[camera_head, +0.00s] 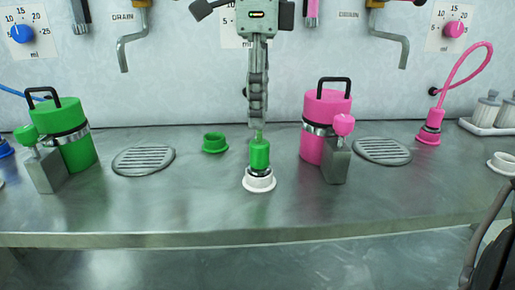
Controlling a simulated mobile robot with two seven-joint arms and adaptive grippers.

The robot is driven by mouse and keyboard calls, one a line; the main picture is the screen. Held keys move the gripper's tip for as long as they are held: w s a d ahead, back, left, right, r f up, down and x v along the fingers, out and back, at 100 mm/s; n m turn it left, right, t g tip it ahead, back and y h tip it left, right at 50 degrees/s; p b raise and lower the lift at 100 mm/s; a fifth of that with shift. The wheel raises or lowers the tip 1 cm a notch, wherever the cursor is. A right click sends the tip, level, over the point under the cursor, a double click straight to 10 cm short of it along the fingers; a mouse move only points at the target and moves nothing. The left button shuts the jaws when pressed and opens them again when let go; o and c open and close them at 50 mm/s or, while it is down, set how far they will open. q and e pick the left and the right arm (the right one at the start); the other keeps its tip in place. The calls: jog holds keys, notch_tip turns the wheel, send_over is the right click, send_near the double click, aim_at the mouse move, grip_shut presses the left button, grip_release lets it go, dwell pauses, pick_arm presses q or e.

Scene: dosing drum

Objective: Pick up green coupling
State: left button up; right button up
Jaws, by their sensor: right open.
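The green coupling (260,155) stands upright in a white ring holder (259,181) near the middle of the steel counter. It has a green body with a narrow top and a dark band low down. My right gripper (257,122) points straight down over it, with its fingertips at or just above the coupling's top. The fingers are seen edge-on, so the gap between them is hidden. They are open, and I cannot tell whether they touch the coupling. My left gripper is not in view.
An empty green ring (214,142) sits left of the coupling. A pink drum (320,128) stands close on the right, a green drum (72,135) farther left. Drain grates (143,158) lie flush in the counter. The counter's front strip (250,220) is clear.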

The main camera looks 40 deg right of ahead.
notch_tip(320, 180, down, 8)
jog(key=shift+s+r, duration=0.15)
jog(key=shift+r, duration=0.05)
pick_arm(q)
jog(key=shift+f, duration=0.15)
pick_arm(e)
grip_shut()
jog(key=shift+r, duration=0.1)
dwell(0.4)
notch_tip(320, 180, up, 15)
jog(key=p, duration=0.1)
pick_arm(q)
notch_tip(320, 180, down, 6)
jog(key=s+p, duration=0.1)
jog(key=shift+p, duration=0.4)
pick_arm(e)
notch_tip(320, 180, up, 13)
send_over(259, 141)
